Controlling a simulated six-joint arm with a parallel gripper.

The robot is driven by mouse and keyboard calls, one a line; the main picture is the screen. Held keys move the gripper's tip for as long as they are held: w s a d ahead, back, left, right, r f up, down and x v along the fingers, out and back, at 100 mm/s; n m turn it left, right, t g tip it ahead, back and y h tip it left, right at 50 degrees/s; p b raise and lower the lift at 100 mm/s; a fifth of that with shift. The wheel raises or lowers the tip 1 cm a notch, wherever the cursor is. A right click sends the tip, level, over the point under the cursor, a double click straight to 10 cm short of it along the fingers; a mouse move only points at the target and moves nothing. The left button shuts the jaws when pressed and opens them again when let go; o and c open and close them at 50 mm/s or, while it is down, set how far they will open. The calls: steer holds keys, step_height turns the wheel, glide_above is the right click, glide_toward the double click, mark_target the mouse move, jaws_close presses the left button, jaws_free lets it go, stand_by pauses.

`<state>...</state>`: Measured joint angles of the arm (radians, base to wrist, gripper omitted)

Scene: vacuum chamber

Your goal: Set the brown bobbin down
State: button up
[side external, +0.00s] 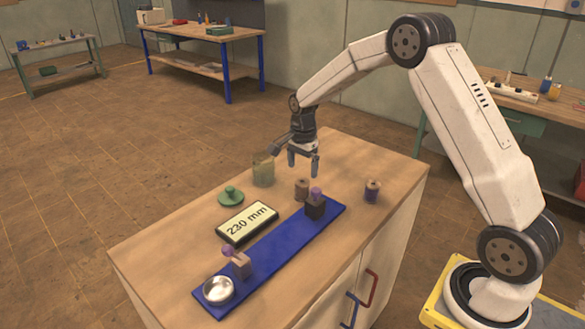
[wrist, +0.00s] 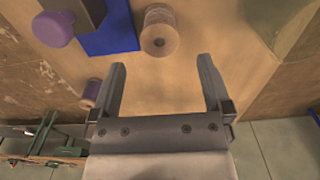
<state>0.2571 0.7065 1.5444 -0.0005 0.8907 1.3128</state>
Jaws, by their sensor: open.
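The brown bobbin (side external: 302,189) stands upright on the wooden cabinet top, just behind the blue strip's far end. In the wrist view the brown bobbin (wrist: 160,32) shows its round end with a dark centre hole, ahead of the fingertips and apart from them. My gripper (side external: 304,167) is open and empty, pointing down above the cabinet top near the bobbin. Its two spread fingers (wrist: 161,68) show in the wrist view with nothing between them.
A blue strip (side external: 275,252) carries a dark block (side external: 315,208) with a purple knob, a lighter block (side external: 241,265) and a round silver dish (side external: 218,290).

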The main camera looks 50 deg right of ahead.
mark_target(302, 182)
steer(key=shift+f, duration=0.4)
steer(key=shift+f, duration=0.1)
steer(key=shift+f, duration=2.5)
steer(key=shift+c, duration=0.2)
jaws_close()
steer(key=shift+r, duration=0.2)
